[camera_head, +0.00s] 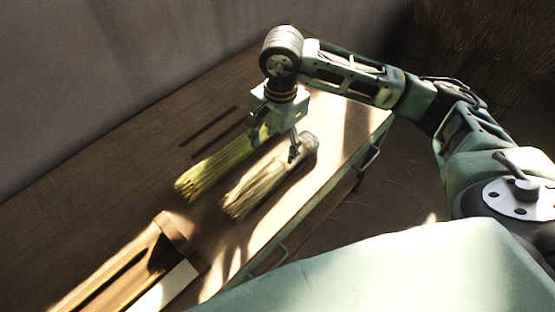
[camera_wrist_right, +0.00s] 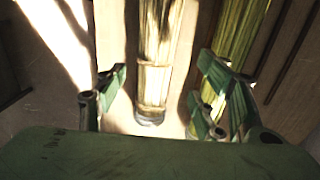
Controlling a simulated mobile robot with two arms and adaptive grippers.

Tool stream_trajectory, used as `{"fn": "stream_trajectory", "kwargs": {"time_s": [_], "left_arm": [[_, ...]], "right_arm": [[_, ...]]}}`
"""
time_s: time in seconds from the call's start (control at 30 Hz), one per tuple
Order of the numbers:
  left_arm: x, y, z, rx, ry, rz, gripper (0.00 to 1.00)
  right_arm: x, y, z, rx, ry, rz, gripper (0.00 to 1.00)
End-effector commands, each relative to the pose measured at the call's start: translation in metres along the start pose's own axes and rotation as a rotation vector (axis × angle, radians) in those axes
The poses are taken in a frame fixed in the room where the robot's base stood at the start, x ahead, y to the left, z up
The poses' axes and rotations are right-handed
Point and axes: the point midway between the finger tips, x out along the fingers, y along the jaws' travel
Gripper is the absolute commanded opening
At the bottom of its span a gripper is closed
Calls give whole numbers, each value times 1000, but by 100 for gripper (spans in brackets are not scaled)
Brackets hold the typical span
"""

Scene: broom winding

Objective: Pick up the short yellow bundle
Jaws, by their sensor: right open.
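Two bundles lie side by side on the wooden bench. One is pale straw-yellow (camera_head: 257,186) with a pale bound end; it also shows in the right wrist view (camera_wrist_right: 157,60). The other is greener yellow (camera_head: 212,167), on its left in the head view, and on the right in the wrist view (camera_wrist_right: 238,35). My right gripper (camera_head: 280,145) is open and points down over the bound ends. In the wrist view the pale bundle's end lies between the fingers, and one finger covers part of the greener bundle. Contact cannot be told. My left gripper is out of view.
The bench top (camera_head: 333,126) has drawer handles (camera_head: 368,160) along its right side. A wooden trough-like piece (camera_head: 115,272) lies at the lower left. Thin dark strips (camera_head: 208,125) lie beyond the greener bundle. A wall stands behind; dry stalks (camera_head: 490,50) are at the upper right.

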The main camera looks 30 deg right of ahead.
Motion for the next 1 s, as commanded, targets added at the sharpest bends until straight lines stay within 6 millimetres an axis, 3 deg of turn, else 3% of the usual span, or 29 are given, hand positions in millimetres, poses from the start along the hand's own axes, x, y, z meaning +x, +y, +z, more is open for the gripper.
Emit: {"fn": "stream_trajectory", "kwargs": {"time_s": [0.1, 0.63, 0.9, 1.0], "left_arm": [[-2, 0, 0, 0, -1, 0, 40], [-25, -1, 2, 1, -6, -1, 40], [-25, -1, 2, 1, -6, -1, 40], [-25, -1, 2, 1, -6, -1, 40]], "right_arm": [[5, 3, -11, 1, 39, 16, 63], [70, 6, -9, 1, 35, 15, 63], [76, 6, -9, 0, 35, 13, 63], [76, 6, -9, 0, 35, 13, 56]]}}
